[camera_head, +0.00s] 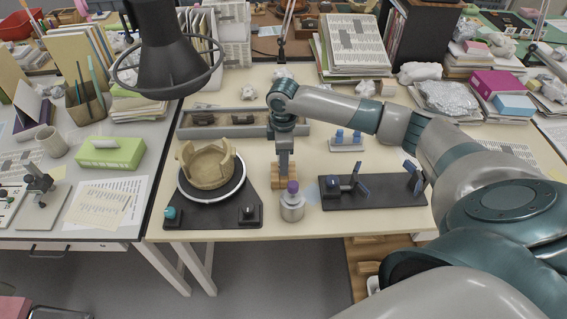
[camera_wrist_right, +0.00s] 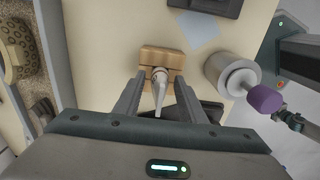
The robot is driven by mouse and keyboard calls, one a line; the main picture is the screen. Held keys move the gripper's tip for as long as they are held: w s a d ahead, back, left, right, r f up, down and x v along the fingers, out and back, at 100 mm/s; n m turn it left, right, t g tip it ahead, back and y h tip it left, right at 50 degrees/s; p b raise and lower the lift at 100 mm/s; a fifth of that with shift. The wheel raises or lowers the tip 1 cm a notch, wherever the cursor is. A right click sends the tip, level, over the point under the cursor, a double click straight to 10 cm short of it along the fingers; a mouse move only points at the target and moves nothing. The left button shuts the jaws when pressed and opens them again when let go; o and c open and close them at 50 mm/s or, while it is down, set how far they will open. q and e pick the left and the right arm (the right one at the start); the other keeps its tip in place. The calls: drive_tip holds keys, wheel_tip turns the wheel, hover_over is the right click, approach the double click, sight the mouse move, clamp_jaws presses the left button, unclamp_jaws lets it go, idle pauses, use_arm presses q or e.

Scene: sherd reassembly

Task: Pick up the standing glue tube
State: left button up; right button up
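The glue tube (camera_wrist_right: 160,86) shows in the right wrist view as a pale, pointed nozzle standing upright in a small wooden block (camera_wrist_right: 162,58). My right gripper (camera_wrist_right: 159,88) is over the block, its two fingers spread on either side of the tube, with a visible gap at each side. In the head view, the right gripper (camera_head: 284,172) points down at the wooden block (camera_head: 285,183); the tube is hidden there behind the gripper. The tube's lower part is hidden in the block. My left gripper is in neither view.
A grey jar with a purple top (camera_head: 292,206) stands close in front of the block. A clay vessel (camera_head: 208,165) sits on a turntable to the left. A black fixture with blue clamps (camera_head: 375,191) lies to the right. A long grey tray (camera_head: 235,124) is behind.

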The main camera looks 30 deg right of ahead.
drive_tip(key=c, duration=0.5)
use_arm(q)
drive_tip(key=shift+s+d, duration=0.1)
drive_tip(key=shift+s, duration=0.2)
use_arm(e)
drive_tip(key=shift+c, duration=0.5)
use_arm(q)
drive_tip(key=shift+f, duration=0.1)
use_arm(e)
drive_tip(key=shift+r, duration=0.1)
